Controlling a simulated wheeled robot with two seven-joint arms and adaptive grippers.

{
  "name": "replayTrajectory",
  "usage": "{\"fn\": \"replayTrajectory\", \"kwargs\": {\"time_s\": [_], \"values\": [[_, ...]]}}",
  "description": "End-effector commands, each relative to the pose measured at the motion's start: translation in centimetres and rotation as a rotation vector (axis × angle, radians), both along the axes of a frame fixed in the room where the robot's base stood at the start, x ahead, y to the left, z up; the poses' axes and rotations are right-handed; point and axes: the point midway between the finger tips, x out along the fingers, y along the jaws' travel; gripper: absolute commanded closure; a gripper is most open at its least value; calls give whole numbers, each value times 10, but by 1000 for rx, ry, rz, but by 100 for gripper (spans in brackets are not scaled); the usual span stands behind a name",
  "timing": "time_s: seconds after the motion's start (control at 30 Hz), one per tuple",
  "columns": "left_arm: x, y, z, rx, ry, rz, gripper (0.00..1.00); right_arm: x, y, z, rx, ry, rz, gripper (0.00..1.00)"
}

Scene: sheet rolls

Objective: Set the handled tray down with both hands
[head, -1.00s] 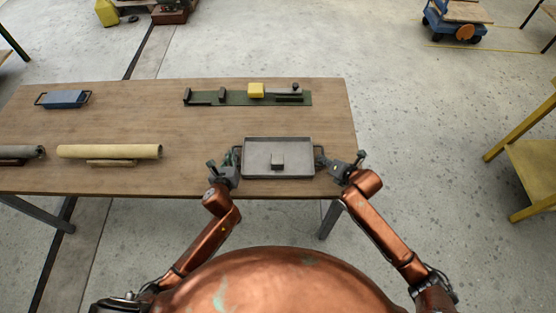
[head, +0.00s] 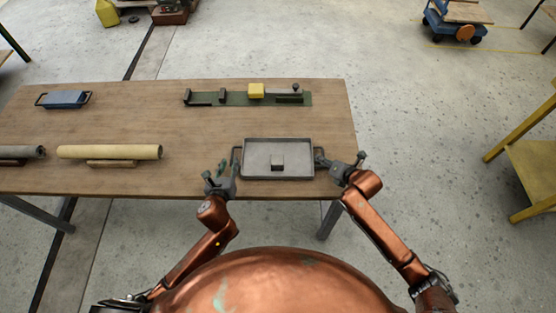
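My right gripper (head: 324,161) is at the tray's right handle. Its fingers are small and overlap the handle, so I cannot tell whether they are shut on it.
On the wooden table (head: 130,125), a green board (head: 235,99) with a yellow block (head: 256,90) lies behind the tray. A blue handled box (head: 64,98) is at the back left. Beige (head: 110,152) and grey (head: 22,152) rolls lie at the front left. The table's middle is clear.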

Motion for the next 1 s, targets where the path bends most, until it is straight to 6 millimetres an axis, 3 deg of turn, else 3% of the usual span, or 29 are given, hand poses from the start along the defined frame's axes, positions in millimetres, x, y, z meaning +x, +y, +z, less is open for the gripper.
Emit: {"fn": "replayTrajectory", "kwargs": {"time_s": [0.2, 0.37, 0.8, 1.0], "values": [[-20, 1, 8, 3, 0, 1, 74, -4, 2, -5, 2, 12, 3, 75], [-24, 0, 10, 1, 0, 1, 74, -8, -1, -1, 1, 11, 4, 75], [-23, 0, 10, 1, 0, 0, 74, -47, -29, 40, -1, 2, 1, 75], [-23, 0, 10, 1, 0, 0, 74, -55, -34, 47, 0, 2, -1, 75]]}}
